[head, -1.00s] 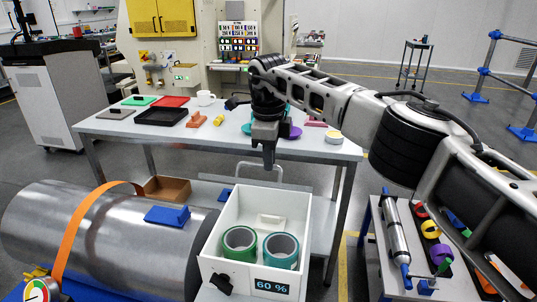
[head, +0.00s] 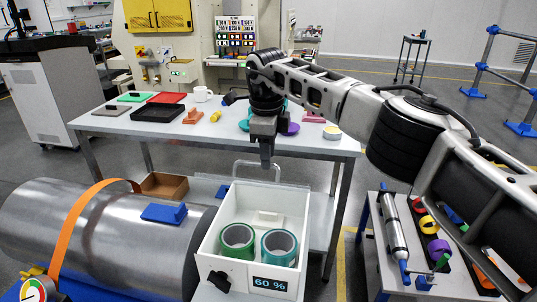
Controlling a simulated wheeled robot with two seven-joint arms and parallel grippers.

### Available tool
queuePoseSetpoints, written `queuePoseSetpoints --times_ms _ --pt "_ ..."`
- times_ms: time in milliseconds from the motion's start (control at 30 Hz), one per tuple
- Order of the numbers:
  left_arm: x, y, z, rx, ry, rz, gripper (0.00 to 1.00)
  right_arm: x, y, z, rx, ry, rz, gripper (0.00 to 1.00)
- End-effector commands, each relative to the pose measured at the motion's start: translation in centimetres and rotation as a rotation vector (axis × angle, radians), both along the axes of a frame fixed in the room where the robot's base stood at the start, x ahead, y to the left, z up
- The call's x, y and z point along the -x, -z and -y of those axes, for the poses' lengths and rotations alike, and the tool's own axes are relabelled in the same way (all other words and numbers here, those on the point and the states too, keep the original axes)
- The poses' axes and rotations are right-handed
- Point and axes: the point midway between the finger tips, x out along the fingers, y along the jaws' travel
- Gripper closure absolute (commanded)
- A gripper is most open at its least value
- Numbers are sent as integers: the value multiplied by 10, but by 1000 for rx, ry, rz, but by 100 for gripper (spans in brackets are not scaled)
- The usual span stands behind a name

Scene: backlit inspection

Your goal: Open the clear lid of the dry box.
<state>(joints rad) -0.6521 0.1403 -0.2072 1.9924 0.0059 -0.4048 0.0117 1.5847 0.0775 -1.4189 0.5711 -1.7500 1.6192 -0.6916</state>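The dry box (head: 212,250) is an open-looking white box at the lower centre, with a black knob and a "60 %" display on its front. A green roll (head: 237,240) and a teal roll (head: 279,247) stand inside. I cannot make out the clear lid itself; a pale block (head: 268,219) shows near the box's back wall, and I cannot tell whether it is on a lid or inside. My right gripper (head: 266,163) points down behind and above the box's back edge, apart from it. Its fingers show edge-on, so its opening is unclear. My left gripper is out of view.
A large metal cylinder (head: 110,235) with an orange strap lies left of the box, a blue block (head: 164,213) on it. A worktable (head: 250,139) with trays and a mug stands behind. A tool cart (head: 374,232) stands right. A thin frame (head: 258,163) rises behind the box.

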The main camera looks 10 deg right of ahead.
Motion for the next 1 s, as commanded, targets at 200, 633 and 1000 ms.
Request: queuePoseSetpoints --times_ms 200,633,1000 --pt "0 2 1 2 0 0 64 2 -43 -1 0 0 6 67" --pt "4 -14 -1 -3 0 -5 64 9 -139 -4 1 2 1 67" --pt "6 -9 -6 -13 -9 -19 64 10 -152 -3 2 1 -1 67"
